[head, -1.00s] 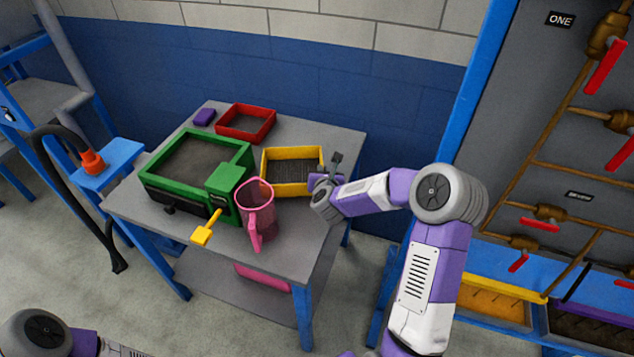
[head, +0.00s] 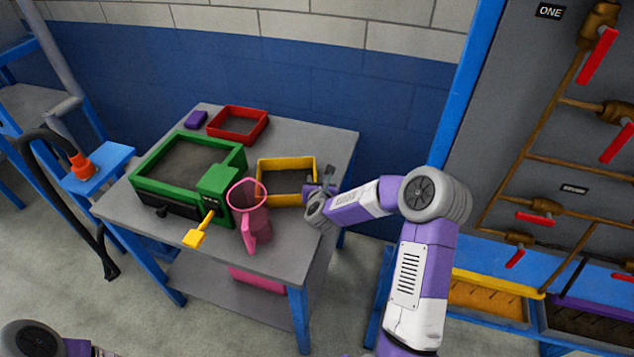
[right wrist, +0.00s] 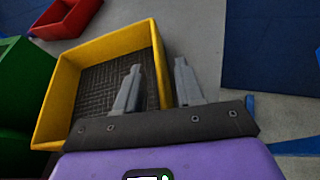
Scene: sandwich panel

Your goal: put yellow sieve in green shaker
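The yellow sieve (head: 286,201) is a square-rimmed tray with a dark mesh floor on the grey table, right of the green shaker (head: 168,195). It also shows in the right wrist view (right wrist: 98,45). The green shaker is a box with a green rim and a dark top surface. My right gripper (head: 322,186) is at the sieve's right side. In the right wrist view its fingers (right wrist: 158,68) are apart, one on each side of the sieve's right wall; contact is not clear. My left gripper is outside the views; only part of that arm shows at bottom left.
A pink jug (head: 250,215) stands close in front of the sieve. A yellow handle (head: 196,237) sticks out from the shaker's front. Bare table (head: 338,150) shows right of the sieve.

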